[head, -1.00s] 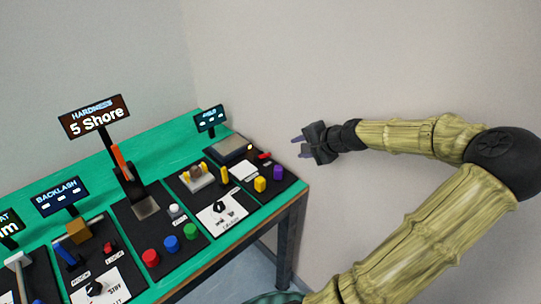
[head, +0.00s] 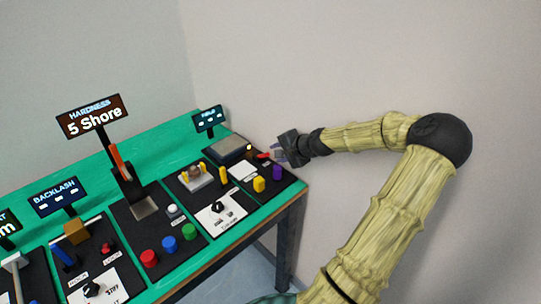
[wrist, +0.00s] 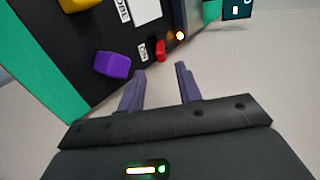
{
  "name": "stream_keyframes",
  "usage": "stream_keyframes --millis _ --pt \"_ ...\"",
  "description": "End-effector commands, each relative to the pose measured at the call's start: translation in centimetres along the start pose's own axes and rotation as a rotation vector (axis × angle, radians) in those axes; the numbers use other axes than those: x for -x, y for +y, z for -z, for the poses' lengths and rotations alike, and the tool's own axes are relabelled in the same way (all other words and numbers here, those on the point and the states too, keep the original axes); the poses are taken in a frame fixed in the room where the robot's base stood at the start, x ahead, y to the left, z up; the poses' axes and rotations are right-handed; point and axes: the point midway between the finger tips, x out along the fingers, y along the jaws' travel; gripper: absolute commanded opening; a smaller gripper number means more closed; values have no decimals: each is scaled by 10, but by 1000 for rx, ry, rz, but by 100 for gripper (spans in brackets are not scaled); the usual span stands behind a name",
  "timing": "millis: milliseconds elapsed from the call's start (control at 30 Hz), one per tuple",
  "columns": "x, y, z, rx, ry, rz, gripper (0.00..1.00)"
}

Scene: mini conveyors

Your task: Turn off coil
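A small red switch (head: 263,156) sits on the rightmost black panel, near its right edge. It also shows in the wrist view (wrist: 160,50), beside a small white label (wrist: 143,53) that is too small to read surely. A small orange light (wrist: 180,36) glows next to the switch; it also shows in the head view (head: 249,147). My gripper (wrist: 160,70) is open and empty, its two purple fingers apart and pointing at the red switch. In the head view my gripper (head: 276,154) is at the panel's right edge, close to the switch. Contact is not visible.
A purple knob (wrist: 112,64) stands left of the fingers in the wrist view; a yellow knob (head: 259,184) is beside it. A grey block-like device (head: 232,148) and a small display (head: 209,120) are behind. Open space and a wall lie to the right of the green table (head: 297,190).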

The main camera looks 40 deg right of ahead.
Motion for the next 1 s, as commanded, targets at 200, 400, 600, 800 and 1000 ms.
stream_keyframes --millis 200,400,600,800,1000 --pt "-39 -1 -2 3 -4 0 35" --pt "-58 -1 -1 2 -1 0 35" --pt "-58 1 2 -1 4 1 35" --pt "-58 1 2 -2 4 0 15" --pt "-58 1 2 -1 3 0 0"
